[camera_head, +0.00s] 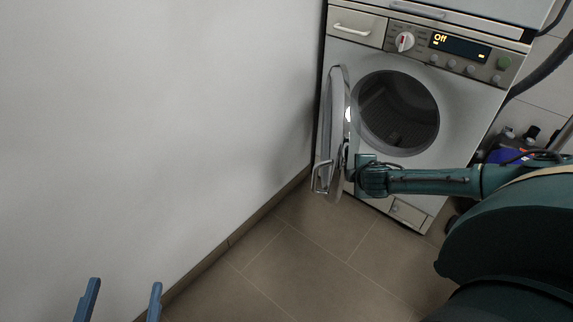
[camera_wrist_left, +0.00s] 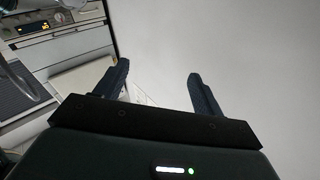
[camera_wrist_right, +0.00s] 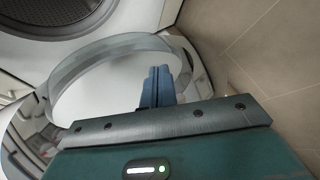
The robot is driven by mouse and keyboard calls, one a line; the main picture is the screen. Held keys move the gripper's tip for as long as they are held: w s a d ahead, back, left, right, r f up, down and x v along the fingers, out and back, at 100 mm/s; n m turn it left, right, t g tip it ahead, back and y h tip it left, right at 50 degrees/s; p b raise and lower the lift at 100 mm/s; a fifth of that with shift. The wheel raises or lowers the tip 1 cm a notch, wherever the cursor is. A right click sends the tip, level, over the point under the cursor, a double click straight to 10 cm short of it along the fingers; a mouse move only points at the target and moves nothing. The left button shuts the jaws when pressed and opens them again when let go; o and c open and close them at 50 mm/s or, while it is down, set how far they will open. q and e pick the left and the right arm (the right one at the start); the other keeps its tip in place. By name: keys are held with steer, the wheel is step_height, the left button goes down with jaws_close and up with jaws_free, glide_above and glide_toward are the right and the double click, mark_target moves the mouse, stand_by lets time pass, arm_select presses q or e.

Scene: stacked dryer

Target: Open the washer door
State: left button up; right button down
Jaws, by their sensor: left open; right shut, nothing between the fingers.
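The white washer (camera_head: 450,115) stands at the upper right in the head view. Its round door (camera_head: 336,120) is swung open to the left, edge-on to the head camera, and the dark drum opening (camera_head: 398,110) is exposed. My right gripper (camera_wrist_right: 159,86) is shut and empty, with its fingertips at the door's inner side (camera_wrist_right: 110,85) in the right wrist view; I cannot tell if they touch. In the head view the right arm crosses low in front of the washer, its fingers hidden behind the door. My left gripper (camera_head: 121,290) is open and empty, low at the left; it also shows in the left wrist view (camera_wrist_left: 158,82).
A bare grey wall (camera_head: 150,110) runs along the left, close to the open door and my left gripper. The tiled floor (camera_head: 310,260) in front of the washer is clear. Bottles (camera_head: 520,137) stand right of the washer. The control panel display (camera_head: 460,47) reads Off.

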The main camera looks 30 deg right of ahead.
arm_select(q)
step_height(320, 180, up, 7)
steer(key=m+t+h+b, duration=0.2)
steer(key=m+h+b, duration=0.4)
steer(key=h+b, duration=0.5)
arm_select(e)
steer(key=w+a+m+g+h+b, duration=0.2)
steer(key=w+a+m+g+h, duration=0.35)
steer(key=w+a, duration=1.15)
arm_select(q)
step_height(320, 180, down, 7)
steer(key=n+g+y+p, duration=0.1)
steer(key=n+y+p, duration=0.6)
steer(key=y, duration=0.3)
steer(key=shift+w+d+g, duration=0.2)
steer(key=shift+d+g, duration=0.1)
steer(key=shift+d, duration=0.15)
arm_select(e)
steer(key=shift+m+t+y, duration=0.65)
steer(key=shift+s+d, duration=0.2)
steer(key=shift+s, duration=1)
steer(key=shift+s+d, duration=0.2)
steer(key=shift+s, duration=1)
arm_select(q)
steer(key=shift+p, duration=0.35)
arm_select(e)
steer(key=shift+r, duration=0.1)
